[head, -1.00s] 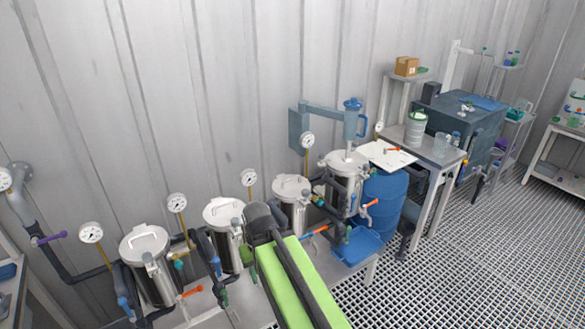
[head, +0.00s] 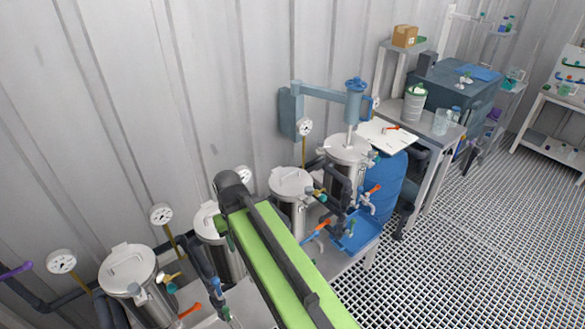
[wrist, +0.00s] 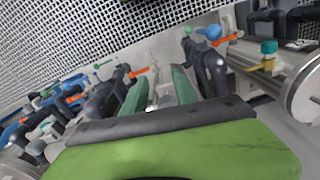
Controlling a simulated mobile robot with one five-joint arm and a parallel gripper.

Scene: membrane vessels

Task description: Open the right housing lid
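Several upright steel vessels with round handled lids stand in a row along the wall in the head view. The far-left lid (head: 128,266) is on its vessel, as is the lid (head: 291,183) right of my arm. Between them, another lid (head: 206,220) is partly hidden by my green arm. The rightmost vessel (head: 346,150) stands beneath a blue stirrer. I cannot tell which one is the right housing. My gripper (wrist: 158,88) shows two green fingers apart in the wrist view, with nothing clearly held. A steel vessel (wrist: 300,85) is at its right. The fingers are hidden in the head view.
Gauges (head: 62,261), dark pipes and orange-handled valves (head: 190,310) crowd the vessels. A blue drum (head: 385,182) and a blue tray (head: 358,232) are to the right. The grated floor (head: 470,250) is open at the right front.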

